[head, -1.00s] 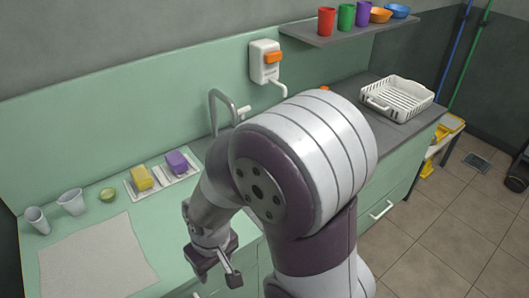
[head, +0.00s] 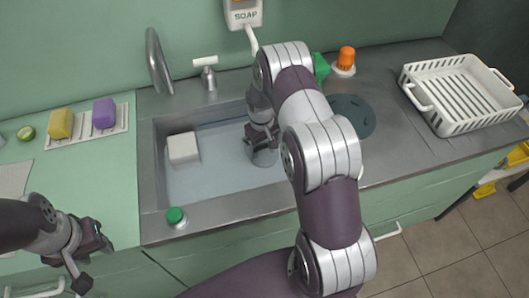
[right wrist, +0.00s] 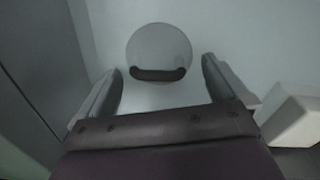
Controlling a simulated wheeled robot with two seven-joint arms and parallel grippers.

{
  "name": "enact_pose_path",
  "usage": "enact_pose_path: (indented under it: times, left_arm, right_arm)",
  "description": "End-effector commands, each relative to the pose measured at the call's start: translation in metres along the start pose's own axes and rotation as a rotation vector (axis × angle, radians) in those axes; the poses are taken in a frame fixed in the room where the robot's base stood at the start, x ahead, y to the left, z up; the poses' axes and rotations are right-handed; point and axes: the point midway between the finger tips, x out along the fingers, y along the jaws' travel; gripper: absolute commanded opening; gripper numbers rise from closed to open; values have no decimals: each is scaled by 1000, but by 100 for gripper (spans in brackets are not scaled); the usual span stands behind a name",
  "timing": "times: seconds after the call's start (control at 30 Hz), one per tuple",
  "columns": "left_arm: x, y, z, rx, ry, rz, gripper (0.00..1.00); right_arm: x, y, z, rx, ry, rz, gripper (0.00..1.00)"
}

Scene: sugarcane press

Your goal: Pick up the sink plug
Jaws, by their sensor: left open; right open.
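The sink plug (right wrist: 158,45) is a round grey disc with a dark curved handle, seen in the right wrist view. It lies beyond the fingertips, roughly centred between them. My right gripper (right wrist: 160,85) is open and empty, with its fingers apart and not touching the plug. In the head view my right gripper (head: 263,143) reaches down into the sink basin (head: 205,195), and the plug (head: 264,158) is partly hidden under it. My left gripper (head: 86,268) is open and empty over the counter front, left of the sink.
A white block (head: 183,148) is in the basin's left part and also shows in the right wrist view (right wrist: 293,125). A green-topped item (head: 175,217) stands on the front rim. The tap (head: 158,62) rises behind. A white dish rack (head: 462,92) stands to the right.

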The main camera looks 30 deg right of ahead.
Motion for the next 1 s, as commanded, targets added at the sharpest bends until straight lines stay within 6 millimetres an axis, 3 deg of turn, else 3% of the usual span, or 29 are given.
enact_pose_path:
  times: [0.2,0.47,0.5,0.6,1.0]
  left_arm:
    - [-1,0,0,0,0,0,43]
    - [0,0,0,0,0,0,43]
    - [0,0,0,0,0,0,43]
    - [0,0,0,0,0,0,43]
    - [0,0,0,0,0,0,43]
  right_arm:
    - [40,2,-4,0,-3,-1,100]
    - [46,2,-4,0,0,0,100]
    - [46,2,-4,0,0,0,94]
    - [46,2,-4,0,0,0,61]
    - [38,2,-5,0,1,0,59]
